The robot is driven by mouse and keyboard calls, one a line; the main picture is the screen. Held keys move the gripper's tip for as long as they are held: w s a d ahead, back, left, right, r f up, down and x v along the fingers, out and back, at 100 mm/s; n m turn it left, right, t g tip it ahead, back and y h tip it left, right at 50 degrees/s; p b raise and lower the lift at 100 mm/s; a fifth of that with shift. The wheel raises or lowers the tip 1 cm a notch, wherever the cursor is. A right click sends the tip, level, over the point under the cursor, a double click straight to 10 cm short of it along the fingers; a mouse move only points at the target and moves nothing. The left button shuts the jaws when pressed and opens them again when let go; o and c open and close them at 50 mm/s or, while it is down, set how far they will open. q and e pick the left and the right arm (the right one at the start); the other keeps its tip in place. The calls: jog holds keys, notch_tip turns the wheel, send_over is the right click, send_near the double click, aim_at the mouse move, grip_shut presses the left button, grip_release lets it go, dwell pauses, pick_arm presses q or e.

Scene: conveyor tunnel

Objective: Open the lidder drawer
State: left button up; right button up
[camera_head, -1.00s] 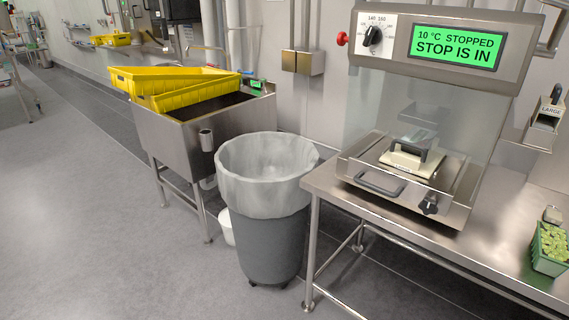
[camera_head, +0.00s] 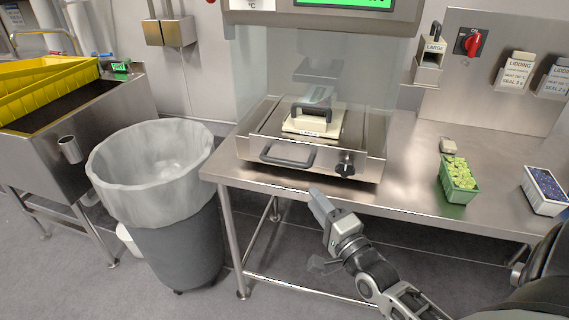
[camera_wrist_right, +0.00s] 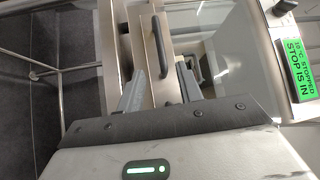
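The lidder (camera_head: 320,60) stands on the steel table with a clear guard. Its drawer (camera_head: 262,143) sits at the base, with a dark bar handle (camera_head: 287,157) on the front left and a black knob (camera_head: 345,164) to its right. A cream plate with a dark grip (camera_head: 313,117) is on top. My right gripper (camera_head: 316,194) is in front of the table edge, below and slightly right of the handle, apart from it. In the right wrist view its fingers (camera_wrist_right: 160,88) are spread and empty, with the handle (camera_wrist_right: 159,45) ahead between them. My left gripper is not in view.
A lined bin (camera_head: 150,175) stands left of the steel table (camera_head: 405,185). A green punnet (camera_head: 458,180) and a blue-filled punnet (camera_head: 545,190) sit on the table's right. Yellow crates (camera_head: 45,85) rest at the sink, far left.

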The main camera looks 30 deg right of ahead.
aim_at(285, 160)
jog(key=w, duration=0.4)
jog(key=w+r, duration=0.1)
jog(key=w, duration=0.4)
jog(key=w+d+r, duration=0.1)
jog(key=w, duration=0.4)
jog(key=shift+w, duration=0.15)
jog(key=shift+a, duration=0.1)
grip_shut()
